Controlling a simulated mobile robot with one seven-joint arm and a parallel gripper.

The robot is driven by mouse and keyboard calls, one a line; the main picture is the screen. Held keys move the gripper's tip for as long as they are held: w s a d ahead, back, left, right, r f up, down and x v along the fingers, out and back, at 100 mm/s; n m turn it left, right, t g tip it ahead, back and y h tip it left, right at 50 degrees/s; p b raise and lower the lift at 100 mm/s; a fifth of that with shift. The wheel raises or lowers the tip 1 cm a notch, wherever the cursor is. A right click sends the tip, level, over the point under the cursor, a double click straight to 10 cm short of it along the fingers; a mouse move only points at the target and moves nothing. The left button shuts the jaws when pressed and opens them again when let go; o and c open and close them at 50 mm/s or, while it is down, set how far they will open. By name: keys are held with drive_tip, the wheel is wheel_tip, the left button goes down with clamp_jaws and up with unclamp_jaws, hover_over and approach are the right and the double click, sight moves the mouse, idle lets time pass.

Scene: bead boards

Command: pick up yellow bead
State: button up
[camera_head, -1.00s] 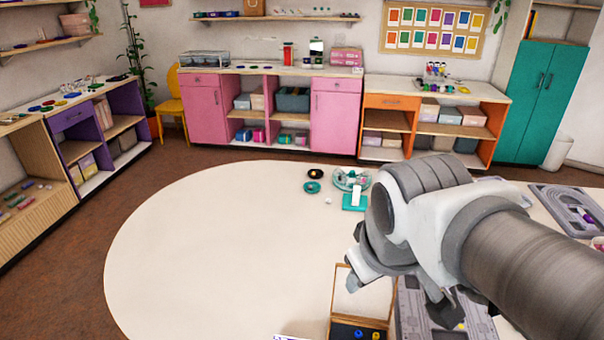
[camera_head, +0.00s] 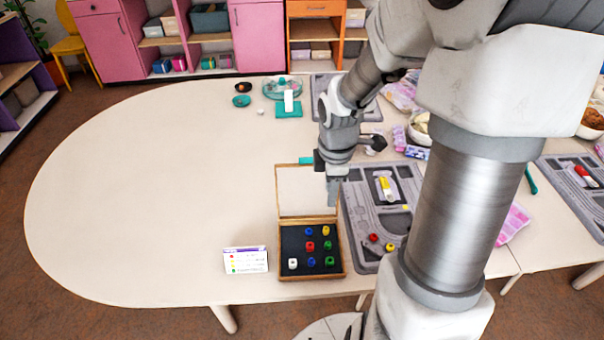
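A wooden box with its lid open (camera_head: 279,240) stands near the table's front edge, its dark inside holding several beads. A yellow bead (camera_head: 326,230) sits in the box's back right, beside a blue bead (camera_head: 309,231) and behind a green bead (camera_head: 328,245). Another yellow bead (camera_head: 390,247) lies on the grey bead board (camera_head: 360,220) to the right, next to a red bead (camera_head: 374,238). My gripper (camera_head: 333,200) points down in front of the lid's right part, behind and above the yellow bead in the box. Its finger gap cannot be made out.
A white card with coloured dots (camera_head: 245,260) stands left of the box. The table's left half (camera_head: 150,200) is clear. A teal stand (camera_head: 289,109) and a dark dish (camera_head: 243,87) are at the back. More boards and bags lie right, partly behind my arm.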

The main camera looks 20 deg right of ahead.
drive_tip(key=b, duration=0.4)
hover_over(325, 234)
drive_tip(key=f, duration=1.1)
drive_tip(key=shift+s+a+f, duration=0.1)
drive_tip(key=shift+s, duration=0.15)
drive_tip(key=shift+w+d+f+b, duration=0.15)
drive_tip(key=shift+f+b, duration=0.3)
drive_tip(key=shift+f, duration=0.6)
drive_tip(key=shift+w+f+b, duration=0.2)
drive_tip(key=shift+f+b, duration=0.3)
drive_tip(key=shift+f, duration=0.55)
drive_tip(key=shift+w+d+f+b, duration=0.15)
drive_tip(key=shift+f+b, duration=0.3)
drive_tip(key=shift+f, duration=0.6)
clamp_jaws()
